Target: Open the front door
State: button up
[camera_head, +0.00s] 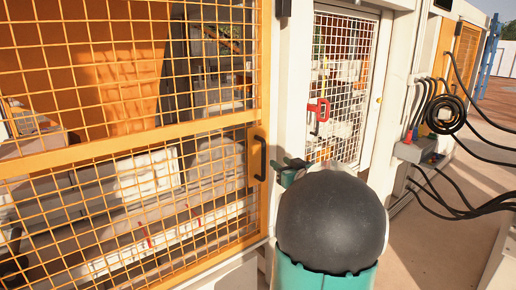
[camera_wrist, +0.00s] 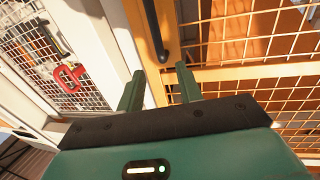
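An orange-framed mesh door (camera_head: 137,149) fills the left of the head view and looks shut. Its black bar handle (camera_head: 259,158) stands upright on the right frame post. In the wrist view the handle (camera_wrist: 155,28) lies just beyond the fingertips, roughly in line with the gap between them. My green gripper (camera_wrist: 158,84) is open, with nothing between its fingers. In the head view my gripper (camera_head: 287,165) is just right of the handle, partly hidden behind my arm. It appears apart from the handle.
A white-framed mesh door (camera_head: 340,85) with a red latch (camera_head: 319,110) stands to the right; the latch also shows in the wrist view (camera_wrist: 69,78). Black cables (camera_head: 446,115) hang from the wall further right. Bare floor (camera_head: 440,240) lies at the lower right.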

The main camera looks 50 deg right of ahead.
aim_at(265, 150)
jog(key=x, duration=1.3)
jog(key=shift+r, duration=0.15)
grip_shut()
